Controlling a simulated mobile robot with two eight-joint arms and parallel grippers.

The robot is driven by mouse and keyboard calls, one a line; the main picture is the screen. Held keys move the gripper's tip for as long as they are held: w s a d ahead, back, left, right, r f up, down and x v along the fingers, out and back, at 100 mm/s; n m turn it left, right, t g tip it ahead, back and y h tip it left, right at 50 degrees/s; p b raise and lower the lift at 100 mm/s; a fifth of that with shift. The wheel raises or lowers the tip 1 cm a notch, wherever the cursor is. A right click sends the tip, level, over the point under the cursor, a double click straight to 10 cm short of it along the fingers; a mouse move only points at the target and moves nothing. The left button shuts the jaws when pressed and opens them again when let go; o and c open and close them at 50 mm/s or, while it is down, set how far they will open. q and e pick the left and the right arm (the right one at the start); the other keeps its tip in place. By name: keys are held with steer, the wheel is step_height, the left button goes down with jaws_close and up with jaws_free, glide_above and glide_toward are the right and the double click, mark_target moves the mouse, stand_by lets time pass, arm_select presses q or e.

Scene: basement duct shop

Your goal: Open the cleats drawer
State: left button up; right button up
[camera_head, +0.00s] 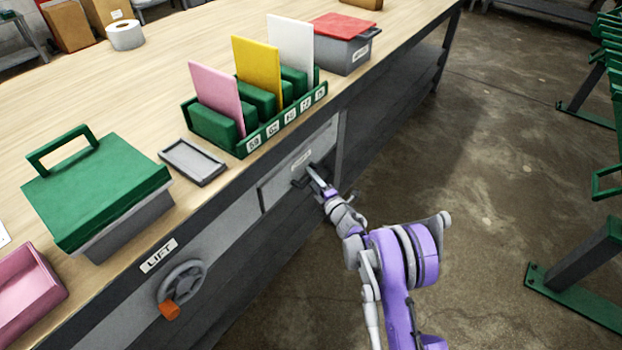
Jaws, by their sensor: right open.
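The drawer (275,187) is a grey front set in the bench's side, below the green card rack. It looks closed, flush with the bench face. A small white label sits on its front, too small to read. My right gripper (312,178), on a purple and grey arm, is at the drawer's dark handle (299,183). The gripper is open, with its fingers at the handle. I cannot tell whether the fingers touch it, as the gripper partly covers the handle. My left gripper is not in view.
On the wooden bench (190,85) stand a green card rack (240,146), a green-lidded box (95,190), a grey tray (193,162) and a red-lidded box (343,50). A handwheel (182,283) juts out below the LIFT label. Open floor (480,150) lies right of the bench; green stands are at far right.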

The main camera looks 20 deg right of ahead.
steer(key=shift+w, duration=0.15)
jaws_close()
stand_by(1.4)
